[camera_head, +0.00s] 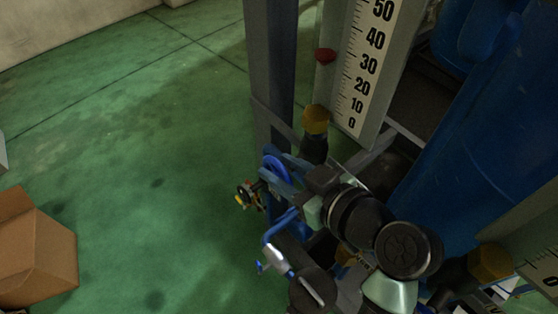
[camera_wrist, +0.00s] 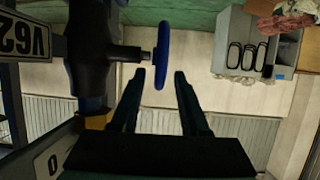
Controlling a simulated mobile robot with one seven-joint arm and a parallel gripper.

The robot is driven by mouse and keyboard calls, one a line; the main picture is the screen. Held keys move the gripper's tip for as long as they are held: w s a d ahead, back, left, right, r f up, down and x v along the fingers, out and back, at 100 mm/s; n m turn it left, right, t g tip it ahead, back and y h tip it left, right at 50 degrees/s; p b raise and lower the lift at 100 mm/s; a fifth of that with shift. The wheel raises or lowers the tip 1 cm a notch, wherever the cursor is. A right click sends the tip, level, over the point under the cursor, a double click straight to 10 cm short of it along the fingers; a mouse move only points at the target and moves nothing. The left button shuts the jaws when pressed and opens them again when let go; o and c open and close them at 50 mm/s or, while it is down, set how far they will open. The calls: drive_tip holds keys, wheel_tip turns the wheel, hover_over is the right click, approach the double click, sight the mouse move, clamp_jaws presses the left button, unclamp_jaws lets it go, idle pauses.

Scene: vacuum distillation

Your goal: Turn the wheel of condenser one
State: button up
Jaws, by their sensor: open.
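A blue hand wheel (camera_wrist: 163,55) shows almost edge-on in the wrist view, on a short stem from a dark valve body (camera_wrist: 90,55). My gripper (camera_wrist: 159,74) is open, and the wheel's near rim lies between its two fingertips in the picture. I see a gap on both sides and no clear contact. In the head view the blue wheel (camera_head: 271,160) shows beside a grey post, partly hidden by my gripper and arm. I cannot tell from the pictures which condenser the wheel belongs to.
A grey post (camera_head: 271,70) and a scale board (camera_head: 365,75) rise behind the wheel. Blue tanks (camera_head: 480,150) stand at the right. A small valve (camera_head: 248,194) sits left of the wheel. A cardboard box (camera_head: 35,250) lies at the left. The green floor between is clear.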

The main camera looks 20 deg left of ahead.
drive_tip(key=shift+w+a+f, duration=0.25)
drive_tip(key=shift+w+a, duration=0.05)
drive_tip(key=shift+a, duration=0.15)
drive_tip(key=shift+c, duration=0.2)
clamp_jaws()
drive_tip(key=shift+w+a+r+g+h+p, duration=0.15)
drive_tip(key=shift+r+g+h+p, duration=0.35)
drive_tip(key=shift+p, duration=0.65)
drive_tip(key=shift+f+h+p, duration=0.4)
drive_tip(key=shift+h, duration=0.1)
